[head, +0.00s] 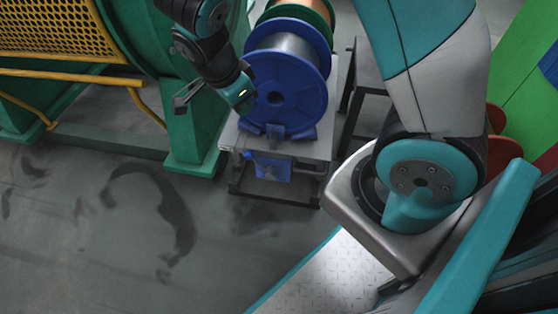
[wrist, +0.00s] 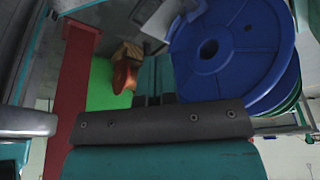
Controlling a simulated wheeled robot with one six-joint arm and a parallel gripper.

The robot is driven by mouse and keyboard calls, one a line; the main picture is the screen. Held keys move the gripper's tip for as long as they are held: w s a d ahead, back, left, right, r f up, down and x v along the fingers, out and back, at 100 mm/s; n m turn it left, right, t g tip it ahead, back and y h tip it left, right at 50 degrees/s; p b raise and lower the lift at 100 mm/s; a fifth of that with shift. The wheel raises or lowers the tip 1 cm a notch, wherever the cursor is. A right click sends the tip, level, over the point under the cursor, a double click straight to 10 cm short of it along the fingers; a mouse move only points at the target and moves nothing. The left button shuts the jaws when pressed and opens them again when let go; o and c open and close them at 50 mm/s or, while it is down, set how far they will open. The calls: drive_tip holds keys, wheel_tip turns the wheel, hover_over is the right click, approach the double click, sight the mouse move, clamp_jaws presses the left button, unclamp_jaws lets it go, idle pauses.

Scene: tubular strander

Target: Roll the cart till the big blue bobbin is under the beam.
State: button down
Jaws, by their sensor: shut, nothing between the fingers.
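The big blue bobbin (head: 308,100), wound with grey wire, stands on edge in blue cradle blocks on a grey-topped cart (head: 314,150). In the wrist view the bobbin (wrist: 250,65) shows its round flange and centre hole at the upper right. My gripper (head: 183,98) is left of the bobbin in the head view, beside the green machine frame. It is shut and empty, apart from the cart. A long red bar (wrist: 73,95) shows in the wrist view; I cannot tell whether it is the beam. No beam shows clearly in the head view.
A green machine frame (head: 195,125) with a yellow mesh guard (head: 60,32) and yellow rail stands left of the cart. A green-flanged bobbin (head: 292,12) is behind the blue one. A dark stand (head: 368,75) is close on the right. Grey floor (head: 120,240) is clear in front.

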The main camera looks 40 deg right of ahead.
drive_tip(key=w+d+f+m+h+b, duration=0.1)
drive_tip(key=d+f+m+h+b, duration=0.25)
drive_tip(key=f, duration=0.55)
drive_tip(key=w+d+f+m+b, duration=0.2)
drive_tip(key=f+m+b, duration=0.35)
drive_tip(key=f, duration=0.35)
drive_tip(key=b, duration=0.6)
approach(285, 142)
drive_tip(key=f, duration=0.1)
drive_tip(key=s+f, duration=0.1)
drive_tip(key=f, duration=0.1)
drive_tip(key=s+f, duration=0.1)
drive_tip(key=f, duration=0.1)
drive_tip(key=shift+s+d+f, duration=0.1)
drive_tip(key=shift+s+f, duration=0.1)
drive_tip(key=shift+f, duration=0.05)
drive_tip(key=shift+w+d+r+b, duration=0.25)
drive_tip(key=shift+w+d+b, duration=0.25)
drive_tip(key=shift+w+d, duration=0.4)
drive_tip(key=shift+w+d+r, duration=0.2)
drive_tip(key=shift+w+d, duration=0.15)
drive_tip(key=shift+d, duration=0.2)
